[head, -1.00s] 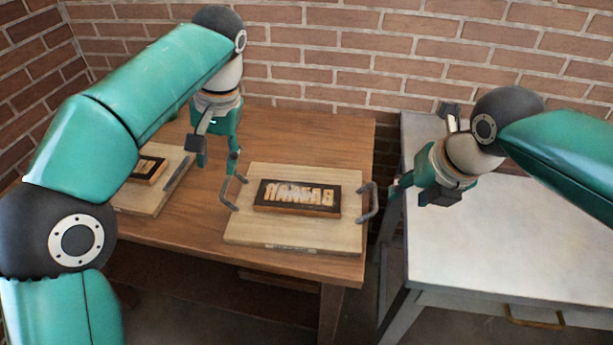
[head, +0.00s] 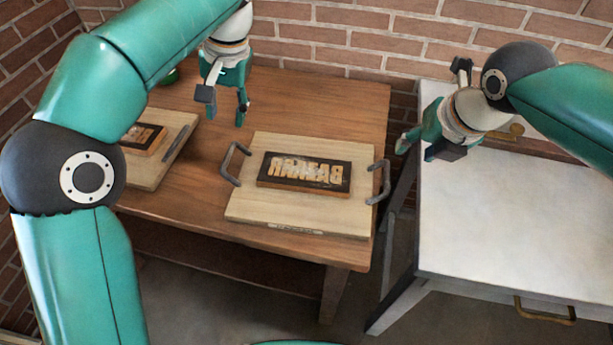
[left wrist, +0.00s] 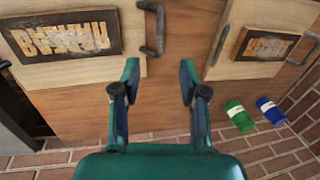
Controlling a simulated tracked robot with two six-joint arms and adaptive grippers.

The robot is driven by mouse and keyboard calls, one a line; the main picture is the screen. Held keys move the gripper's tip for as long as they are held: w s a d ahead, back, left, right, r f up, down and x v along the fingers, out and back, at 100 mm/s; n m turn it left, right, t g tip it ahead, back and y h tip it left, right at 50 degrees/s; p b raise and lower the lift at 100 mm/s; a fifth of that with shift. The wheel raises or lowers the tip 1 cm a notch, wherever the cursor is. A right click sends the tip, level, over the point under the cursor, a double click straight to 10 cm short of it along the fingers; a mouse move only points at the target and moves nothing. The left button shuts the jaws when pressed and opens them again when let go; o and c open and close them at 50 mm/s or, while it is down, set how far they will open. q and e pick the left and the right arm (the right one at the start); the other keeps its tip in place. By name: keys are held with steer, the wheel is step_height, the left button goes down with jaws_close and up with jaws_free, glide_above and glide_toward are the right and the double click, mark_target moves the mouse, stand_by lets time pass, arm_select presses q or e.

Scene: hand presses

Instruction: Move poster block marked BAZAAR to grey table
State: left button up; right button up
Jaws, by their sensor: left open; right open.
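The poster block (head: 304,173) is dark-edged with raised tan letters that look mirrored; I read them as BAZAAR. It lies flat on a pale wooden board (head: 255,205) with a dark handle on each side, on the brown table. It also shows at upper left in the left wrist view (left wrist: 65,35). My left gripper (head: 225,108) is open and empty, above the table behind the board's left handle (head: 232,162). Its spread fingers show in the left wrist view (left wrist: 158,78). My right gripper (head: 422,147) is open and empty near the grey table's (head: 520,215) left edge.
A second board (head: 165,165) with another lettered block (head: 143,138) lies left on the brown table (head: 345,110). A green can (left wrist: 240,117) and a blue can (left wrist: 270,110) stand near the brick wall. The grey table's visible top is clear; a gap separates the tables.

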mark_target(226, 159)
arm_select(q)
steer(key=x, duration=1.5)
steer(key=shift+f, duration=0.2)
arm_select(e)
steer(key=x, duration=1.5)
steer(key=shift+f, duration=0.2)
arm_select(q)
jaws_close()
arm_select(e)
steer(key=shift+s, duration=0.1)
jaws_close()
arm_select(q)
steer(key=shift+r, duration=0.15)
arm_select(e)
steer(key=shift+a+r, duration=0.1)
